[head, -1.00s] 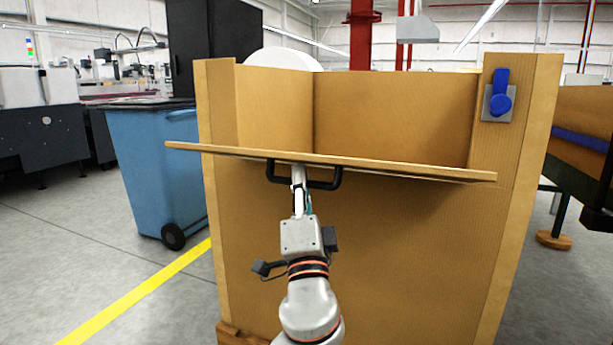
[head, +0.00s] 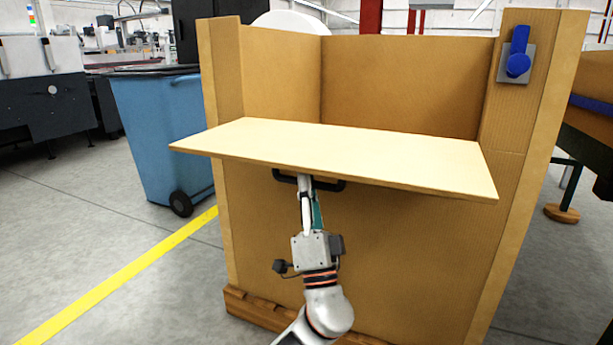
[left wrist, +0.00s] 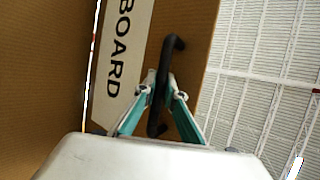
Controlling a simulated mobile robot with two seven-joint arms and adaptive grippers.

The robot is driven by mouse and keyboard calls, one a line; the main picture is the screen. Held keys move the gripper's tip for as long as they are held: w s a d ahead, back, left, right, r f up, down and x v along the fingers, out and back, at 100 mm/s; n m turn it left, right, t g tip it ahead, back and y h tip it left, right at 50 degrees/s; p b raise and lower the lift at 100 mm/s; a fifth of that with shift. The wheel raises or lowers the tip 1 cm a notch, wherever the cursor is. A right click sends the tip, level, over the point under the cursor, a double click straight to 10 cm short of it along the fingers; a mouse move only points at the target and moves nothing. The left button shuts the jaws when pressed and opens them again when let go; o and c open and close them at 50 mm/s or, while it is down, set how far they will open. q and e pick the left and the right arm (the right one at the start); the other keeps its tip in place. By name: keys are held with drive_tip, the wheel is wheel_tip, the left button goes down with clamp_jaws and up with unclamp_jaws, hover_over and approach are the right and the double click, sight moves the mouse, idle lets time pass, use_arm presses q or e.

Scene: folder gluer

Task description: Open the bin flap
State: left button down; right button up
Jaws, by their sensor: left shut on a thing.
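The bin (head: 400,260) is a tall brown box straight ahead in the head view. Its flap (head: 340,158) is swung outward, and its pale inner face shows from above. The flap's black handle (head: 330,185) is on the outer side, partly hidden under the flap's front edge. My left gripper (head: 305,178) reaches up from below and is shut on this handle. In the left wrist view the fingers (left wrist: 159,92) close around the black handle (left wrist: 172,46), beside a white label (left wrist: 122,60) reading "BOARD". My right gripper is not in view.
A blue latch (head: 518,55) on a grey plate sits on the bin's right post, clear of the flap. A blue wheeled bin (head: 160,135) stands close on the left. A yellow floor line (head: 110,280) runs along the left, with open floor around it.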

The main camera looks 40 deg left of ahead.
use_arm(q)
drive_tip(key=shift+s, duration=0.15)
drive_tip(key=c, duration=2.4)
unclamp_jaws()
drive_tip(key=shift+c, duration=0.2)
drive_tip(key=o, duration=0.4)
drive_tip(key=shift+s+r, duration=0.1)
drive_tip(key=shift+r, duration=0.05)
drive_tip(key=shift+c, duration=0.2)
drive_tip(key=shift+d+f, duration=0.15)
drive_tip(key=shift+f, duration=0.1)
drive_tip(key=v, duration=1.1)
drive_tip(key=shift+d+f, duration=0.15)
drive_tip(key=shift+f, duration=0.15)
drive_tip(key=shift+s, duration=0.15)
